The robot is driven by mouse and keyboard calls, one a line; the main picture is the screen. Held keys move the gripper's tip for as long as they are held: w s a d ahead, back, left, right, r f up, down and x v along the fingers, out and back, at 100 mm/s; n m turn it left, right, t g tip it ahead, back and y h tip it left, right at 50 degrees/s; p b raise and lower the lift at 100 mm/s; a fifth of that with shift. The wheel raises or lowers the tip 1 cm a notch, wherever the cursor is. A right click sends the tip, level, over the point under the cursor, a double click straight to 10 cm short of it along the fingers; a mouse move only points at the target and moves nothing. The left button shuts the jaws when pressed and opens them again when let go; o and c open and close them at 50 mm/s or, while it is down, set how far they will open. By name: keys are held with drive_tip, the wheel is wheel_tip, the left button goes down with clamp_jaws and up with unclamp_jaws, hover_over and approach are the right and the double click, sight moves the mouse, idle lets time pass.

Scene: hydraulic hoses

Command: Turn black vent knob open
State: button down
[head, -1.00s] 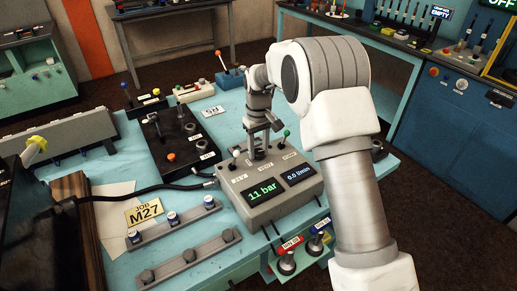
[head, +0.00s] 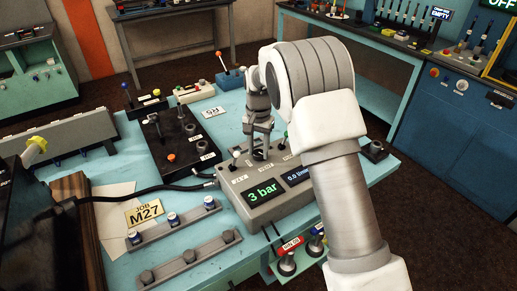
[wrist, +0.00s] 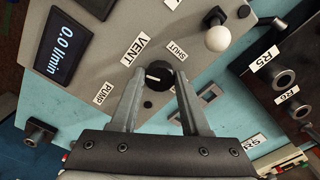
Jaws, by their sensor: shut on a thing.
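The black vent knob (wrist: 155,79) is on the grey control box (head: 236,211), between my two fingertips in the wrist view. A white pointer line crosses its top, lying roughly level in the picture. The VENT label (wrist: 135,48) and SHUT label (wrist: 177,50) are printed close by. My gripper (wrist: 160,82) is shut on the knob from both sides. In the head view my gripper (head: 258,153) comes down onto the box top and hides the knob. The green pressure display (head: 260,190) reads 3 bar, and the flow display (head: 298,175) reads about 0.0 l/min.
A white-ball lever (wrist: 217,38) stands on the box beside the knob. A green-tipped lever (head: 286,134) rises to the right of my gripper. A black hose (head: 150,188) runs into the box's left side. A black valve block (head: 178,145) sits behind left.

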sight(259, 152)
drive_tip(key=shift+w+r+m, duration=0.1)
drive_tip(key=shift+m, duration=1.8)
drive_tip(key=shift+c, duration=1.9)
unclamp_jaws()
wheel_tip(259, 152, up, 17)
drive_tip(key=shift+r, duration=0.2)
